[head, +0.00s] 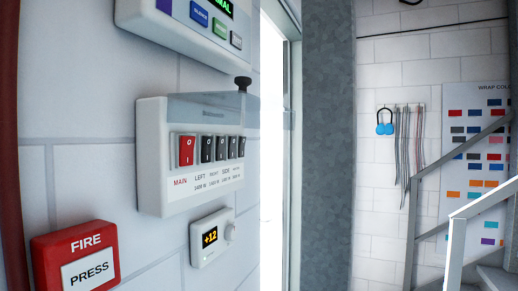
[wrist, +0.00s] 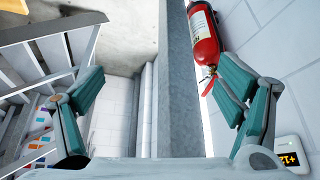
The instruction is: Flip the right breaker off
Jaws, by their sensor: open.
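The breaker panel (head: 153,155) is a white box on the left wall in the head view. It has a red MAIN switch (head: 187,150) and a row of black switches with labels LEFT, RIGHT and SIDE below. The right breaker (head: 220,148) is the second black switch from the left. Its tilt is too small to tell. A greyish see-through cover (head: 205,107) with a black knob (head: 243,83) sits above the switches, which are uncovered. My gripper (wrist: 160,95) is open and empty in the wrist view, with teal fingers wide apart. The panel is not in that view.
A red FIRE button box (head: 75,257), a display box (head: 190,22) and a +12 thermostat (head: 212,238) surround the panel. The wrist view shows the thermostat (wrist: 288,155) upside down at lower right and a red fire extinguisher (wrist: 203,45) by the right finger. Stairs (head: 465,225) stand at right.

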